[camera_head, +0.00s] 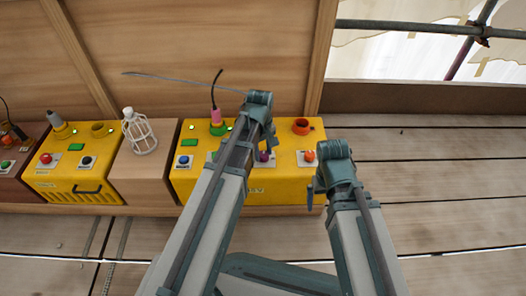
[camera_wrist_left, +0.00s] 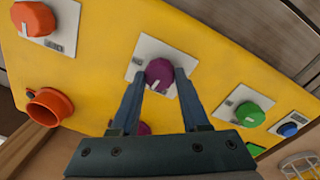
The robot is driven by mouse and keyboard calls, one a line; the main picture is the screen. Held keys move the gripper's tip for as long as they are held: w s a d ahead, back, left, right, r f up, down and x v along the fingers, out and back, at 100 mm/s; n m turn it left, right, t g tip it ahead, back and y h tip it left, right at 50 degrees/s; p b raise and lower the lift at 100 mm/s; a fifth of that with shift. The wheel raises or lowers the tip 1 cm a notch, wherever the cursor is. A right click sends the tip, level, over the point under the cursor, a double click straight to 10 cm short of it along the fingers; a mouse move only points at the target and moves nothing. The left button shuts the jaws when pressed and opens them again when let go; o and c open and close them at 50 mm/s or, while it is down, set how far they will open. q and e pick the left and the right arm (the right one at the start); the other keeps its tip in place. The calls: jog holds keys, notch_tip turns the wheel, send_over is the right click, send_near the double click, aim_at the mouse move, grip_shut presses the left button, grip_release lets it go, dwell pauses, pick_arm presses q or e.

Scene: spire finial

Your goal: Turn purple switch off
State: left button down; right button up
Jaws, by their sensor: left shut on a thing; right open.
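The purple switch (camera_wrist_left: 159,73) is a round knob with a pale mark on a white label plate, on the yellow panel (camera_wrist_left: 95,60). In the left wrist view my left gripper (camera_wrist_left: 161,78) has a finger on each side of the knob and is shut on it. In the head view the purple switch (camera_head: 263,156) shows partly beside my left gripper (camera_head: 267,140), which hides part of the panel. My right gripper (camera_head: 314,188) is open and empty, in front of the right end of the yellow box.
Nearby are an orange knob (camera_wrist_left: 33,18), a green knob (camera_wrist_left: 250,114), a blue knob (camera_wrist_left: 289,129) and an orange socket (camera_wrist_left: 48,106). A pink plug (camera_head: 216,117) with a black cable stands on the box. A caged lamp (camera_head: 139,132) stands to the left. The planks at right are clear.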

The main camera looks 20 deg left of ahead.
aim_at(261, 155)
pick_arm(q)
jog(key=shift+n, duration=0.9)
jog(key=shift+c, duration=2)
grip_release()
notch_tip(261, 155, up, 14)
jog(key=p, duration=1.3)
jog(key=shift+s+a+p, duration=0.2)
jog(key=shift+s+p, duration=0.05)
jog(key=shift+p, duration=0.15)
jog(key=shift+f, duration=0.2)
